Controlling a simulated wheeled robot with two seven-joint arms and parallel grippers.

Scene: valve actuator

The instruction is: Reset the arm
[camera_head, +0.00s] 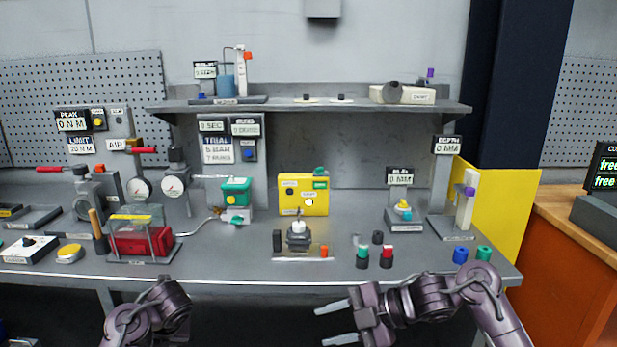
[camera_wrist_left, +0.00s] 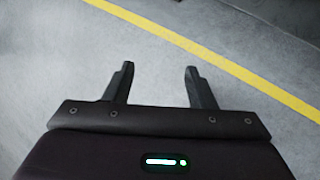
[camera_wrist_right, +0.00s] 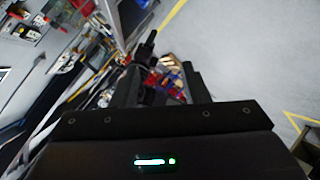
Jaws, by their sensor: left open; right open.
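My right gripper (camera_head: 336,322) is open and empty, in front of the bench's front edge and pointing left in the head view. Its two fingers also show apart in the right wrist view (camera_wrist_right: 160,88), with nothing between them. My left arm shows at the bottom left of the head view, folded, and its fingers are out of sight there. In the left wrist view the left gripper (camera_wrist_left: 158,85) is open and empty above the grey floor. Neither gripper touches anything on the bench.
The grey bench (camera_head: 240,275) carries a yellow box (camera_head: 303,207), a red box (camera_head: 142,241), gauges and several small coloured caps. A shelf (camera_head: 310,107) runs above its back. An orange cabinet (camera_head: 572,262) with a screen stands at the right. A yellow line (camera_wrist_left: 200,50) crosses the floor.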

